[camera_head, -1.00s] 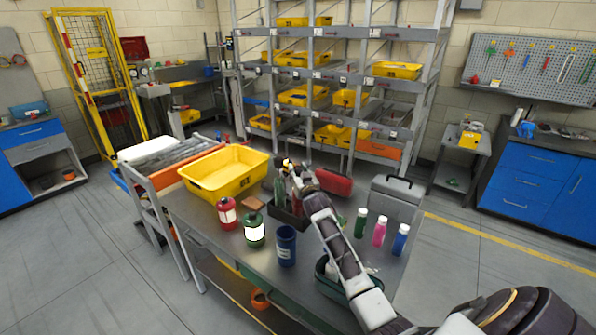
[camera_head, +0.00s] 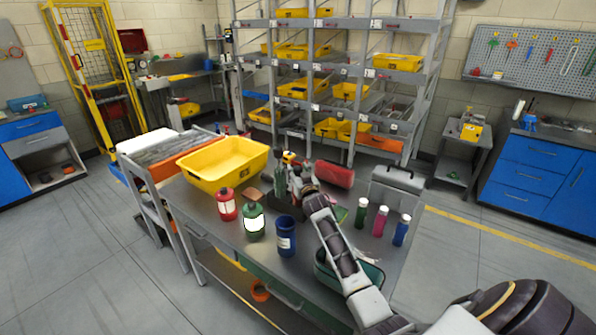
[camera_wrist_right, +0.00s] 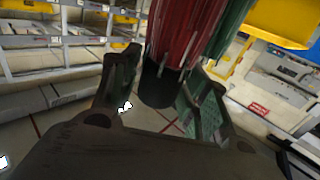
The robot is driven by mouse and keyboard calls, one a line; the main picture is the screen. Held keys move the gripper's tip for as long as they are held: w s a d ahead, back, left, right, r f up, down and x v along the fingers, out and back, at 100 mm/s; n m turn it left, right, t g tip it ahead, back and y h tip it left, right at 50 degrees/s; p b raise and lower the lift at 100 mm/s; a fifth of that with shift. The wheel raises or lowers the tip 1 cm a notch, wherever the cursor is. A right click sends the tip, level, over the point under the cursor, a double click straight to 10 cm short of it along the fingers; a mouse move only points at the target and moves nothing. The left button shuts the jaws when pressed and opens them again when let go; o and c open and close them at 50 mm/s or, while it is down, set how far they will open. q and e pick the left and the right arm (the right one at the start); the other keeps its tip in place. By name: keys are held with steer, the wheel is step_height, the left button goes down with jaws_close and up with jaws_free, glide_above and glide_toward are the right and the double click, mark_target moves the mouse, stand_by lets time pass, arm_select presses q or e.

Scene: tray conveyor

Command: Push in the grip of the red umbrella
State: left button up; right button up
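In the right wrist view, the red umbrella (camera_wrist_right: 190,30) is folded, with its dark grip (camera_wrist_right: 158,85) pointing toward my right gripper (camera_wrist_right: 160,100). The two fingers are spread, one on each side of the grip; I cannot tell whether they touch it. A green umbrella (camera_wrist_right: 230,28) is close beside the red one. In the head view, my right gripper (camera_head: 296,180) is beside upright green items (camera_head: 280,177) on the grey table (camera_head: 205,232); the red umbrella cannot be made out there. My left gripper is not in view.

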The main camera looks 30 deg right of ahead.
steer(key=shift+o, duration=0.6)
steer(key=shift+r, duration=0.2)
steer(key=shift+s, duration=0.2)
steer(key=v, duration=1.1)
steer(key=shift+s, duration=0.3)
stand_by(0.5)
